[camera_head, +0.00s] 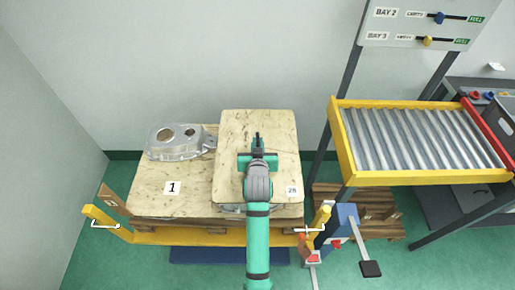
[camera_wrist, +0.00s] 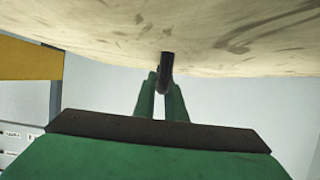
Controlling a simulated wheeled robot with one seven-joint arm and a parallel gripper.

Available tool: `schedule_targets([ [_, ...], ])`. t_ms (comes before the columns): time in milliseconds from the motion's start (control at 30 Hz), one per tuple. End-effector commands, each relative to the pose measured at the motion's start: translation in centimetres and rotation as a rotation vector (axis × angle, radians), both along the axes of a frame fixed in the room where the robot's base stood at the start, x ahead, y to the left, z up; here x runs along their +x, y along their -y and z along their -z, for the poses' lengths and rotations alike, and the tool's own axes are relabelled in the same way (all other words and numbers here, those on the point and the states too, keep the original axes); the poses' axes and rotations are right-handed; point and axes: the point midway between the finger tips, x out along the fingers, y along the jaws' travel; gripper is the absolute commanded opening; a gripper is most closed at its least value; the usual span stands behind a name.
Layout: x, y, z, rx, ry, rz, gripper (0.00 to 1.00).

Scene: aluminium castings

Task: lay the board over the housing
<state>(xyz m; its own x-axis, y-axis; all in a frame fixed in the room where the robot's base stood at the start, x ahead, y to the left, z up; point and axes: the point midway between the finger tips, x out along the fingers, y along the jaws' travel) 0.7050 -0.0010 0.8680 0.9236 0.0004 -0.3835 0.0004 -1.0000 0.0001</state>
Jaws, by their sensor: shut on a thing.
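The upper wooden board (camera_head: 230,125), with a small label that seems to read 2B, is at the centre of the head view. My gripper (camera_head: 257,150) is over its middle, shut on a dark upright handle on the board. In the wrist view my two green fingertips (camera_wrist: 163,85) close around the dark handle (camera_wrist: 167,62), with the board's face (camera_wrist: 240,40) beyond. A grey metal housing (camera_head: 178,142) stands uncovered at the left. Bits of grey metal (camera_head: 228,207) show beneath the upper board's near edge; most is hidden. I cannot tell whether the board touches it.
A lower board (camera_head: 150,195) marked 1 lies below on a pallet, behind a yellow bar (camera_head: 190,238) with upright ends. A yellow-framed roller conveyor (camera_head: 400,178) is at the right, under a bay sign (camera_head: 420,25). Walls stand close behind and left.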

Motion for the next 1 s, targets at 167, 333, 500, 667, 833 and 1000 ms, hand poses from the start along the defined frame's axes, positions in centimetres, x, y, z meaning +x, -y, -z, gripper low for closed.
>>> schedule_targets([
  [167,0.7,-0.1,0.6,0.0,0.004,0.0,0.0],
  [333,0.7,-0.1,2.9,0.0,0.003,0.001,0.0],
  [500,0.7,-0.1,3.5,0.0,0.006,0.001,0.0],
  [667,0.7,-0.1,3.5,0.0,0.006,0.0,0.0],
  [833,0.6,-0.1,4.1,0.0,0.001,0.0,0.13],
  [1000,0.6,-0.1,4.0,0.0,0.001,0.0,0.29],
])
